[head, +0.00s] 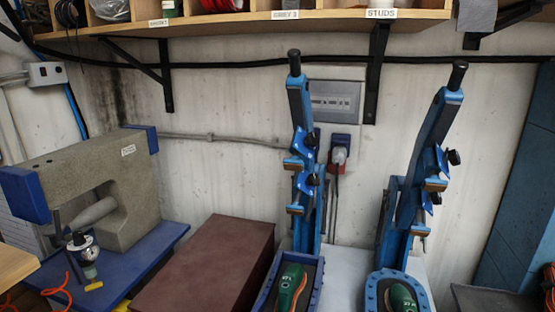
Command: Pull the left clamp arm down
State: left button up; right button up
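The left clamp arm (302,115) is blue with a black knob on top. It stands raised, nearly upright, above its blue base frame (317,280), with blue pads and brown blocks along it. A green and orange sandal last (288,287) lies in that base. The right clamp arm (438,135) is also raised and leans to the right, above a second blue base (377,292) holding a green piece (402,298). Neither of my grippers is in the head view.
A brown box (205,262) stands left of the clamps. A grey and blue press (95,195) stands further left on a blue plate. A wooden shelf (240,22) with brackets hangs above. A wall socket with a plug (339,155) sits behind, between the clamps.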

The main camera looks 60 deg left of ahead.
aim_at(297, 86)
jog(key=u, duration=1.5)
